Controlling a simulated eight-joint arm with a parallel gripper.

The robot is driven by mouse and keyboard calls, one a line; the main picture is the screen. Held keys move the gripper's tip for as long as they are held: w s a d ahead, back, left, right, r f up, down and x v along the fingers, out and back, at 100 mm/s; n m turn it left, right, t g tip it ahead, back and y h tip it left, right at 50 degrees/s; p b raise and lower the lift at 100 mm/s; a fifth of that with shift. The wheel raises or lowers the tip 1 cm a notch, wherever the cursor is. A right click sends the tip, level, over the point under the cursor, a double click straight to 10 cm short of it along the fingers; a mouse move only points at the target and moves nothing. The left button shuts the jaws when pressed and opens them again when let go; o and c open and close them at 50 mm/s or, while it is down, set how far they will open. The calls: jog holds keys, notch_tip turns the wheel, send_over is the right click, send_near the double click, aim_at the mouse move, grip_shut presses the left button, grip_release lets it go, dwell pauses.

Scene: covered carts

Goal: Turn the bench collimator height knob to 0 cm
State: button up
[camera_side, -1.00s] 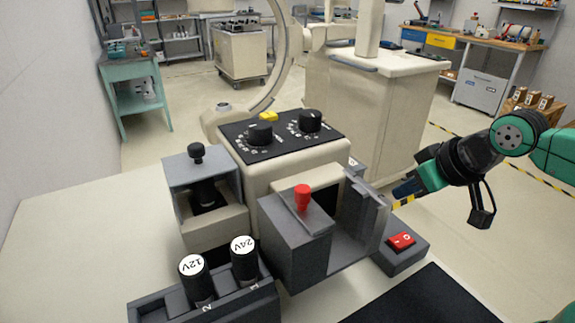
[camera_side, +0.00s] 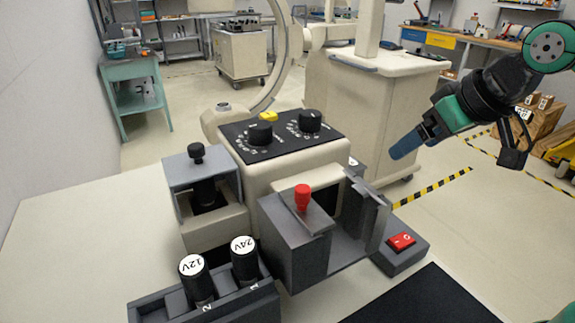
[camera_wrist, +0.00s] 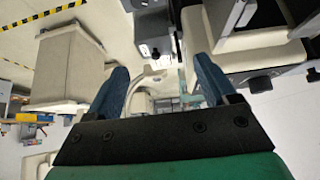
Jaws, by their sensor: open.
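Two black dial knobs stand on the black top panel (camera_side: 283,137) of the beige bench unit in the side view: a left knob (camera_side: 260,133) and a right knob (camera_side: 310,120). White scale marks ring each, but the lettering is too small to read, so I cannot tell which is the collimator height knob or its setting. My gripper (camera_side: 400,150) is in the air to the right of the unit, apart from both knobs. In the wrist view my gripper (camera_wrist: 160,82) shows two blue fingers spread wide with nothing between them.
A red-handled grey fixture (camera_side: 303,198) and a grey box with a red switch (camera_side: 401,241) stand in front of the unit. A grey holder with 12V and 24V cylinders (camera_side: 193,278) is at front left. A yellow button (camera_side: 268,116) sits behind the knobs. A large beige cart (camera_side: 365,115) stands behind.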

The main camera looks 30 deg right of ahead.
notch_tip(320, 180, up, 12)
jog(key=f, duration=0.1)
jog(key=m+g, duration=0.2)
jog(key=g, duration=0.1)
send_over(260, 125)
jog(key=s, duration=0.2)
jog(key=shift+h, duration=0.4)
jog(key=shift+s+a+f, duration=0.1)
jog(key=shift+f, duration=1.3)
jog(key=shift+s+a+f, duration=0.1)
jog(key=shift+f, duration=1.25)
jog(key=shift+x, duration=2.7)
jog(key=shift+w, duration=0.1)
grip_shut()
